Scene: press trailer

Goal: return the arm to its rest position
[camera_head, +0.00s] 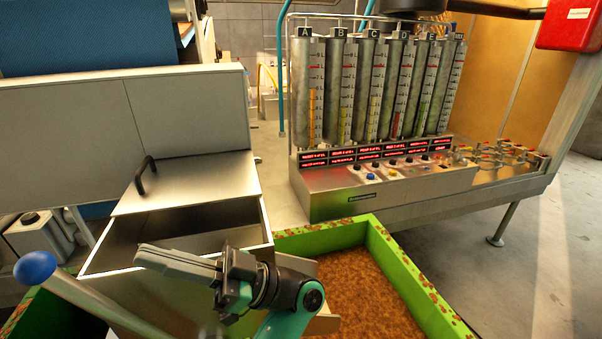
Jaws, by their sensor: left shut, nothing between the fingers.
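My left gripper (145,256) shows at the lower middle, with its dark grey fingers shut and empty. The fingers point to the left, in front of and over the open metal bin (195,216). My teal and black wrist and forearm reach down out of the bottom of the picture. I cannot tell how far above the bin's front edge the fingers are. My right gripper does not show.
A lever with a blue knob (35,267) lies just left of my fingers. A green-walled tray of brown granules (360,285) is at the right. Behind stand measuring columns (340,90) over a button panel (390,178). Bare floor (540,260) lies far right.

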